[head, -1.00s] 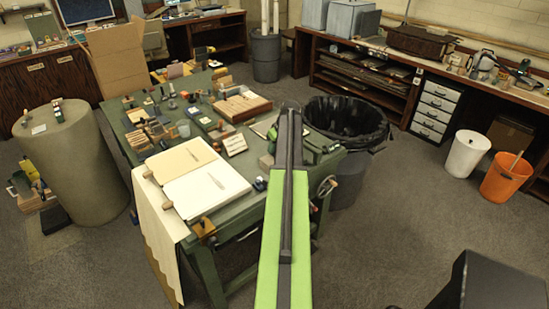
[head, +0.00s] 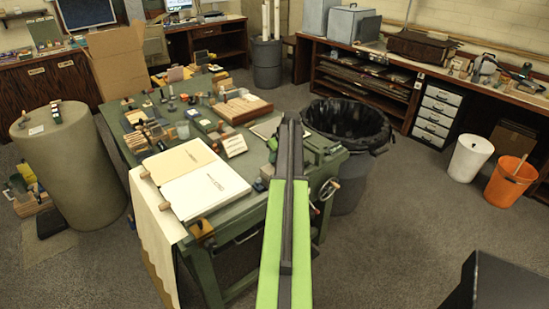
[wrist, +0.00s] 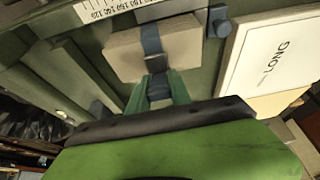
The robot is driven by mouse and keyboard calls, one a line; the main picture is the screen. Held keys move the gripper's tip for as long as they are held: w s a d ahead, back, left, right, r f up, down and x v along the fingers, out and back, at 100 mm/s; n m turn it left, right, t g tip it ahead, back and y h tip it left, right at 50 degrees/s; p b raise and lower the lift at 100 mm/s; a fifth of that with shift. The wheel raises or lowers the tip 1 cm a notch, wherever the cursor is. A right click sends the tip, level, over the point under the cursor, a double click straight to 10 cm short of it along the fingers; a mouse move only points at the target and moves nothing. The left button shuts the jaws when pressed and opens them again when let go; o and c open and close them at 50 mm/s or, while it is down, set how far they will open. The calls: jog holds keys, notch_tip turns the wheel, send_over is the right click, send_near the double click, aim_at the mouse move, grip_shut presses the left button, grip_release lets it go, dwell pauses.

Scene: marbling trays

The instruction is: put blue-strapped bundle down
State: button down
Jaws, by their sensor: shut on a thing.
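The blue-strapped bundle (wrist: 180,48) is a pale tan block with a dark blue strap around its middle, near the top centre of the wrist view. My gripper (wrist: 157,85) has its green fingers closed at the strap, on the bundle's near side. The bundle is over the green bench top; whether it touches the surface I cannot tell. In the head view my arm hides the gripper and the bundle. The green workbench (head: 245,165) stands in the middle of that view.
An open book or pad (head: 208,190) lies at the bench's near left; a white sheet marked "LONG" (wrist: 265,50) is right of the bundle. A ruler strip (wrist: 110,8) lies beyond it. Wooden trays and small tools crowd the bench. A black-lined bin (head: 348,125) stands at its right.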

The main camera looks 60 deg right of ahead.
jog(key=c, duration=1.2)
grip_release()
jog(key=shift+r, duration=0.1)
jog(key=shift+r+p, duration=0.25)
jog(key=shift+p, duration=0.05)
jog(key=p+v, duration=1.1)
jog(key=v, duration=0.1)
jog(key=shift+r+p, duration=0.25)
jog(key=shift+p, duration=0.05)
